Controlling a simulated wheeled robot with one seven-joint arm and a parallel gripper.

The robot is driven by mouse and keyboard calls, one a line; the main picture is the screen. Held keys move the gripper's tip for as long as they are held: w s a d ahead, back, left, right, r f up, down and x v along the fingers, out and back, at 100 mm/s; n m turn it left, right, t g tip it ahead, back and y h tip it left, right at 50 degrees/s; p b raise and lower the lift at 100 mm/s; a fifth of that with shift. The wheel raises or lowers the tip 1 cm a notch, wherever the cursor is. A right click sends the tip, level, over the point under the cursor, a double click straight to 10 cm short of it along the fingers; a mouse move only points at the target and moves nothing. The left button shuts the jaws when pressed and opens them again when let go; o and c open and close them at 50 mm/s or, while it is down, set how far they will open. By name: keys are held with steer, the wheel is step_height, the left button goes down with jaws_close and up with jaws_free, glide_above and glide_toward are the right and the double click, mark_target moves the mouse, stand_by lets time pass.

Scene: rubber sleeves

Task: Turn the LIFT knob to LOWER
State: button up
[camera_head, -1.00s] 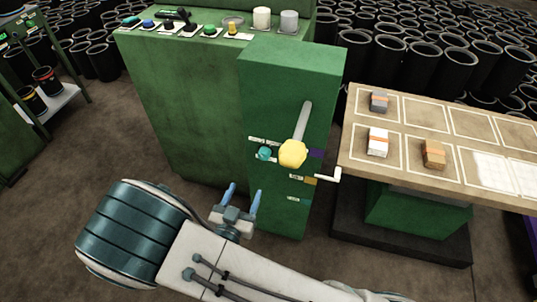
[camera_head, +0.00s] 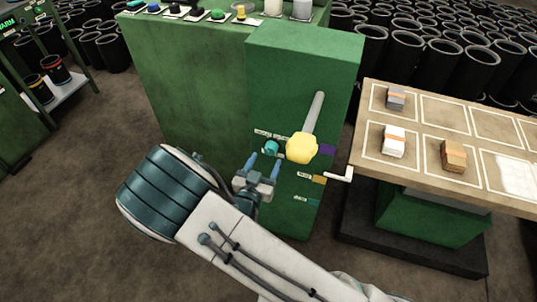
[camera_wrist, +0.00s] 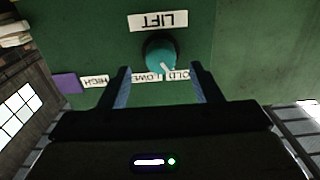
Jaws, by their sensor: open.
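The teal LIFT knob (camera_head: 271,147) is on the front of the green cabinet. In the wrist view the knob (camera_wrist: 160,53) lies below an upside-down LIFT label (camera_wrist: 158,21). Its white mark points down and slightly right, toward the label partly reading "OLD" (camera_wrist: 181,75); the partly hidden LOWER label (camera_wrist: 148,76) is left of that. My gripper (camera_head: 263,163) is open, its two blue-padded fingers pointing at the panel just below the knob. In the wrist view the gripper (camera_wrist: 160,76) has its fingers on either side of the knob's width, apparently not touching it.
A yellow-ended grey lever (camera_head: 301,148) stands close right of the knob. A wooden table (camera_head: 405,172) with several blocks stands to the right. Black bins fill the back. Floor left of the cabinet is clear.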

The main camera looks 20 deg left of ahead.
mark_target(269, 152)
steer(key=shift+w+d, duration=0.1)
steer(key=shift+w, duration=1.95)
steer(key=c, duration=1)
